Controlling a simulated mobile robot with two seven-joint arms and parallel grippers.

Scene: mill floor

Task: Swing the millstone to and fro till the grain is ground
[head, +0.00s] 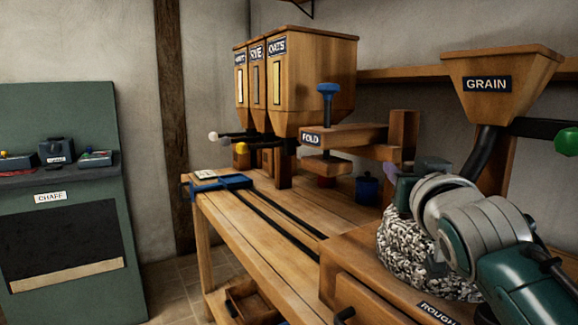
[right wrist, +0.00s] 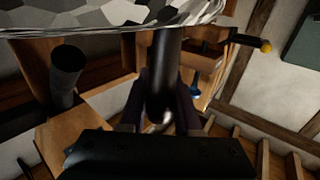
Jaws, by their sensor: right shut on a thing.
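The millstone (head: 392,238) is a speckled grey and white stone on the wooden mill stand at the right of the head view. Its underside (right wrist: 90,35) fills the top of the right wrist view. My right gripper (head: 391,172) is at the stone's far left side, partly hidden by my wrist. In the right wrist view its dark fingers (right wrist: 163,108) are shut on a black upright handle (right wrist: 165,65) by the stone. The wooden grain hopper (head: 487,84), labelled GRAIN, stands above with a dark chute going down behind my arm. I cannot see the grain. My left gripper is not in view.
A wooden bench (head: 262,232) with dark rails and a blue frame (head: 222,186) runs to the left. Several labelled bins (head: 310,75) and a FOLD press (head: 345,136) stand behind it. A green CHAFF cabinet (head: 60,225) is at far left. A drawer labelled ROUGH is below the stone.

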